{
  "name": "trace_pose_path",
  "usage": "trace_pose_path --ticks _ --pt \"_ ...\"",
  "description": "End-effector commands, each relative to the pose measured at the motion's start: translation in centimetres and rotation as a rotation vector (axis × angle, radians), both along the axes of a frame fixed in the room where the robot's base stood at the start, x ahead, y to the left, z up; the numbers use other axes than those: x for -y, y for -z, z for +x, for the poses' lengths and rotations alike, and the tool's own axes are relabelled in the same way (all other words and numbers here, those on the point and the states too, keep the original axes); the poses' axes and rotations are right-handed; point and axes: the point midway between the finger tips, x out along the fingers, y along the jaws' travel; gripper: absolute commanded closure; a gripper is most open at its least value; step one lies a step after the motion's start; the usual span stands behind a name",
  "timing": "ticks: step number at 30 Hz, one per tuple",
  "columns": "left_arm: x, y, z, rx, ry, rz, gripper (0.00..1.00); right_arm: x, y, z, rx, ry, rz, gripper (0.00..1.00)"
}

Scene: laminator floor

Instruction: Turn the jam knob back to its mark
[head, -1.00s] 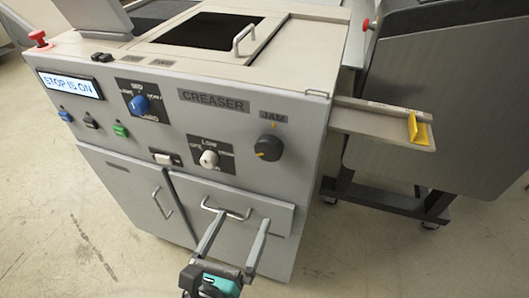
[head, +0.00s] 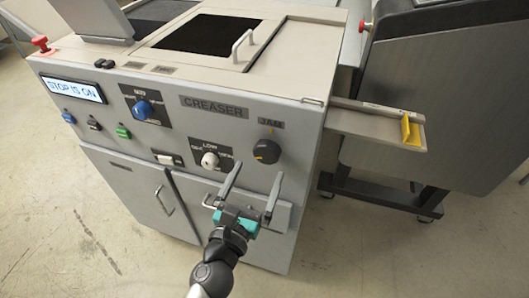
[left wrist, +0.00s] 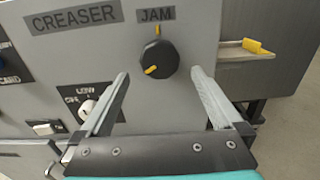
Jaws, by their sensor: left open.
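The jam knob (head: 266,151) is a round dark knob with a yellow pointer, on the creaser's front panel under the JAM label (head: 270,122). A yellow mark (left wrist: 158,30) sits straight above it. In the left wrist view the knob (left wrist: 160,57) has its yellow pointer toward the lower left, away from the mark. My left gripper (head: 254,169) is open and empty, below and slightly left of the knob in the head view. In the wrist view its fingers (left wrist: 158,76) stand to either side below the knob, not touching it. My right gripper is not in view.
A white knob (head: 210,160) and a blue knob (head: 142,108) are on the same panel. The display (head: 72,89) reads STOP IS ON, near a red button (head: 41,43). A tray with a yellow stop (head: 410,131) juts out at right. A drawer handle is behind my gripper.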

Motion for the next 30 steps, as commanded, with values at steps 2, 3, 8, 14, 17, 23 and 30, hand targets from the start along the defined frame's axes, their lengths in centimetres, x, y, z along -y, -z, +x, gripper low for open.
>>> trace_pose_path --ticks 2,3,8,14,17,23,30 --pt "0.4 -0.2 1.3 0.002 0.0 -0.002 0.0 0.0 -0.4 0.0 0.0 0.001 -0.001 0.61" --pt "0.6 -0.2 1.9 0.002 0.0 -0.002 0.0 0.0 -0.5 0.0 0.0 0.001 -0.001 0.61" --pt "1.2 -0.1 3.8 0.0 -0.001 -0.002 0.0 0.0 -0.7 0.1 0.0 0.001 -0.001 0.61" --pt "1.7 0.0 5.1 0.0 -0.001 -0.002 0.0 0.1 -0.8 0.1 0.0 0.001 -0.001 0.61" --pt "1.7 0.0 5.4 0.0 0.0 -0.001 0.0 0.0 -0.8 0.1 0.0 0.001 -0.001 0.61" --pt "1.7 0.0 5.4 -0.001 0.0 -0.001 0.0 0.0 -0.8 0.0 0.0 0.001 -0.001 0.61" --pt "1.7 0.0 5.3 0.0 0.0 -0.001 0.22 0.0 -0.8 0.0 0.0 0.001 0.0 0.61"
